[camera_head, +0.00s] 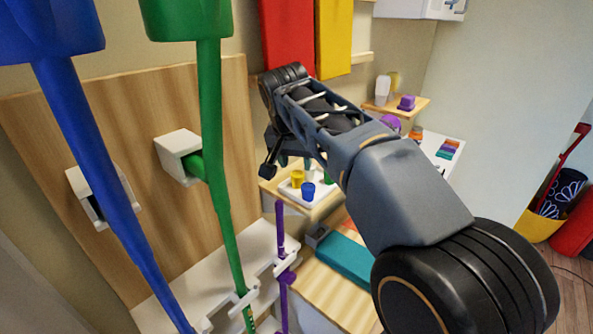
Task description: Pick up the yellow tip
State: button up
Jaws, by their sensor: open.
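The yellow tip (297,178) is a small cup-shaped piece standing on a white holder (320,197), which rests on a small wooden shelf (268,187). A blue tip (308,191) stands just in front of it, and a bit of green shows behind. My gripper (277,160) is above and to the left of the yellow tip in the picture, apart from it, with its jaws open and nothing seen between them. My arm hides part of the shelf's back and right side.
Large blue (85,150) and green (212,130) poles stand close on the left, before a wooden wall panel (130,110). A thin purple pole (281,245) stands below the shelf. A teal block (342,258) lies lower, and a higher shelf (398,108) holds small items.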

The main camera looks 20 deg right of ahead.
notch_tip(320, 180, up, 3)
jog(key=w+m, duration=0.1)
jog(key=w, duration=0.1)
jog(key=m, duration=0.1)
send_over(297, 173)
jog(key=s+a, duration=0.1)
jog(key=s, duration=0.1)
jog(key=shift+h, duration=0.3)
notch_tip(297, 173, down, 7)
jog(key=shift+a+r+p, duration=0.15)
jog(key=shift+p, duration=0.25)
jog(key=shift+p+x, duration=0.75)
jog(key=shift+x, duration=1.9)
jog(key=shift+w, duration=0.15)
jog(key=shift+r, duration=0.1)
jog(key=c, duration=0.6)
